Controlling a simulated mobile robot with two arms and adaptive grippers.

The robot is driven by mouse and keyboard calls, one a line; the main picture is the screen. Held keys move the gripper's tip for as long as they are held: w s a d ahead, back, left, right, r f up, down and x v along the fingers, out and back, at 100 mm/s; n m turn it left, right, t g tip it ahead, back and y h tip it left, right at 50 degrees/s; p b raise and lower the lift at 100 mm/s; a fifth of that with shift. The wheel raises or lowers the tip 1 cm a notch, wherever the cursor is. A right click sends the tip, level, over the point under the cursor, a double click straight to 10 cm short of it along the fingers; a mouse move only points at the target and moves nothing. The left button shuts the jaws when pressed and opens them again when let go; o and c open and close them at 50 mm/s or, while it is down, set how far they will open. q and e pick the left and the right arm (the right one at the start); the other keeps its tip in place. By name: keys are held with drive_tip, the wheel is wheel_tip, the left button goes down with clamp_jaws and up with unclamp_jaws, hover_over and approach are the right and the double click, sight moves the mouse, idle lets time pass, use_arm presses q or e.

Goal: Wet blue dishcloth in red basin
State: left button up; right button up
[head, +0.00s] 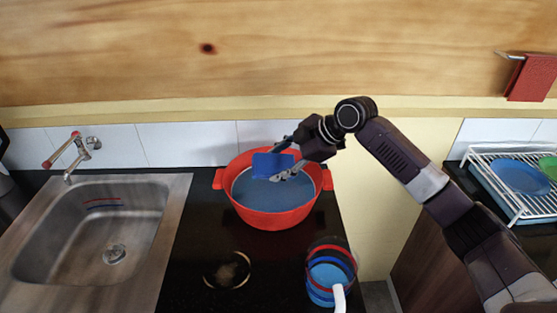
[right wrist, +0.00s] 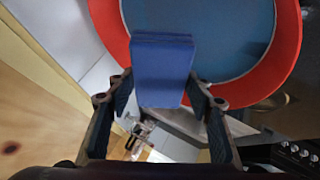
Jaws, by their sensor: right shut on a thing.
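The red basin (head: 275,219) stands on the dark counter, to the right of the sink, with bluish water (head: 248,195) in it. My right gripper (head: 280,160) is over the basin, shut on the blue dishcloth (head: 269,166). The cloth shows as a folded dark blue rectangle. In the right wrist view the cloth (right wrist: 162,70) is between the two fingers and in front of the water, with the red basin wall (right wrist: 287,50) around it. I cannot tell whether the cloth touches the water. My left gripper is not in view.
A steel sink (head: 60,265) with a tap (head: 66,160) is at the left. A blue and red pitcher (head: 328,280) with a white handle stands front right. A white rack (head: 510,205) holds blue dishes at the right. A red cloth (head: 533,78) hangs on the wall.

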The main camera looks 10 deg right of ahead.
sight(267, 157)
drive_tip(key=shift+f+b, duration=1.2)
drive_tip(key=shift+f, duration=1.95)
drive_tip(key=shift+r, duration=0.1)
drive_tip(key=shift+r+p, duration=4.6)
drive_tip(key=shift+r, duration=0.7)
wheel_tip(267, 157, up, 4)
drive_tip(key=p, duration=0.3)
drive_tip(key=shift+r+p, duration=0.1)
drive_tip(key=shift+p, duration=0.3)
